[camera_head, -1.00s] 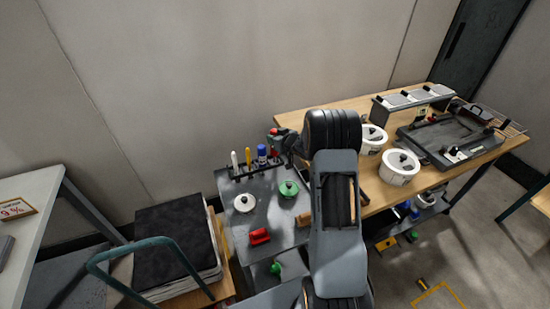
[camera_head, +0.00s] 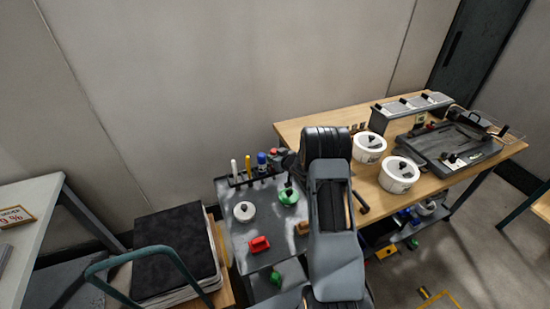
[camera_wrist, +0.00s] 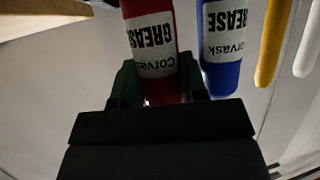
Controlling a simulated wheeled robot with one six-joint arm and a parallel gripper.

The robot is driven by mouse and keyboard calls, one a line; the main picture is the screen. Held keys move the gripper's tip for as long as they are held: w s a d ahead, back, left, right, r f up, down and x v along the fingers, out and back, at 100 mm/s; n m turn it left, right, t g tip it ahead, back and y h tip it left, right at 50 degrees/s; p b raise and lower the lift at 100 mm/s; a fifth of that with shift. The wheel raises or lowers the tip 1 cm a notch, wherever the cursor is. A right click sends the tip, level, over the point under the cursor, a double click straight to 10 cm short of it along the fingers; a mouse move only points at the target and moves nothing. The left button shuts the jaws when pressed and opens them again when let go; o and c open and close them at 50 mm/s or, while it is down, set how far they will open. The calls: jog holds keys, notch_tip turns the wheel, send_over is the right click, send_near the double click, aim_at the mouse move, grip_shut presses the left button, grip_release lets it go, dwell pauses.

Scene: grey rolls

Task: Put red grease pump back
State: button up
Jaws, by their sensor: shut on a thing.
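The red grease pump (camera_wrist: 152,45) with a white label is between the fingers of my gripper (camera_wrist: 158,88) in the wrist view, and my gripper is shut on it. In the head view the red pump (camera_head: 274,154) shows only in small part, beside the blue grease pump (camera_head: 262,158) at the right end of the dark rack (camera_head: 238,182). The blue pump stands in the rack and appears close beside the red one in the wrist view (camera_wrist: 223,50). My arm and gripper partly cover the red pump; whether its lower end sits in a rack slot cannot be told.
Yellow (camera_head: 248,165) and white (camera_head: 235,168) pumps stand left of the blue one. The grey cart top (camera_head: 235,235) holds a white lidded item (camera_head: 244,211), a green one (camera_head: 288,195) and a red block (camera_head: 259,244). A wooden bench (camera_head: 290,128) with white pots stands right.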

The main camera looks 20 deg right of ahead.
jog(key=o, duration=0.6)
jog(key=shift+f, duration=0.1)
jog(key=shift+o, duration=0.2)
jog(key=v, duration=1.2)
jog(key=s+a+r+m+g+h, duration=0.1)
jog(key=s+a+r+g+h, duration=0.15)
jog(key=r, duration=0.35)
jog(key=s+a+r+m+g+h, duration=0.1)
jog(key=s+r+h, duration=0.2)
jog(key=r, duration=0.3)
jog(key=s+a+r+g+y, duration=0.1)
jog(key=s+a+g, duration=0.1)
jog(key=s+a, duration=0.4)
jog(key=s+a+r+g+y, duration=0.1)
jog(key=s+a, duration=0.5)
jog(key=s, duration=0.8)
jog(key=shift+a+r+m+g+b, duration=0.4)
jog(key=shift+r+g, duration=0.3)
jog(key=shift+g, duration=0.55)
jog(key=shift+d+y, duration=0.15)
jog(key=shift+y, duration=0.1)
